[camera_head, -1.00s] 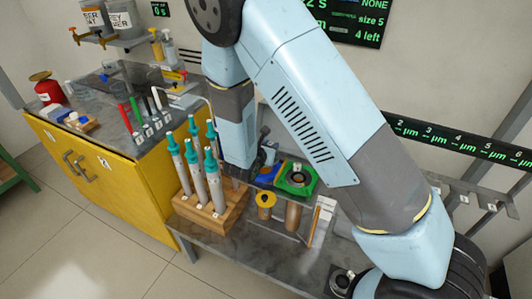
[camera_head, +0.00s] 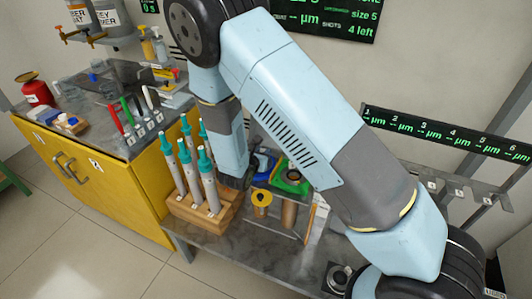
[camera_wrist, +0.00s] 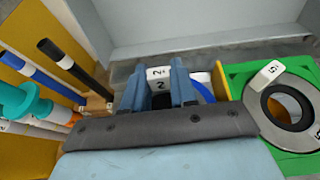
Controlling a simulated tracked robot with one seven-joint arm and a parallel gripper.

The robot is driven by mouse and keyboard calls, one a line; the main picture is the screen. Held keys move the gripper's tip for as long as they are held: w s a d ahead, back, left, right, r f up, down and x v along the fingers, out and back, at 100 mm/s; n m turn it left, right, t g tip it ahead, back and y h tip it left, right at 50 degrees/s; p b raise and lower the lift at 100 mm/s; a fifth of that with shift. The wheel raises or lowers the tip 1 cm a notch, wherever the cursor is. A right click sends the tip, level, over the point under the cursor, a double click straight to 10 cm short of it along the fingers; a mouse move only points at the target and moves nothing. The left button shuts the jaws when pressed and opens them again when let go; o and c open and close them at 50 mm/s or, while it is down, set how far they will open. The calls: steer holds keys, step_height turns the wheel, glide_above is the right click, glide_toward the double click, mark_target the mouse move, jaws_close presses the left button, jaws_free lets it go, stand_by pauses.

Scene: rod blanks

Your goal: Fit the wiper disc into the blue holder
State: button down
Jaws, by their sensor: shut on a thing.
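In the wrist view my gripper (camera_wrist: 157,88) is shut on a white block marked 2 (camera_wrist: 158,76), which I take to be the wiper disc's tab. The rest of the held piece is hidden behind the fingers. The blue holder (camera_wrist: 206,91) shows partly, just behind and right of the fingers, with a white part at its edge. I cannot tell whether the held piece touches it. In the head view my gripper (camera_head: 237,181) is at the arm's lower end, left of the blue holder (camera_head: 262,164).
A green holder (camera_wrist: 238,76) with a grey ring (camera_wrist: 291,97) tagged 5 stands right of the blue one. A wooden rack (camera_head: 205,212) of teal-topped rods stands left of my gripper. A yellow-topped piece (camera_head: 261,199) and a brown cylinder (camera_head: 289,213) stand in front.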

steer(key=shift+f, duration=0.15)
steer(key=c, duration=0.8)
jaws_free()
steer(key=v, duration=1.2)
steer(key=shift+r, duration=0.35)
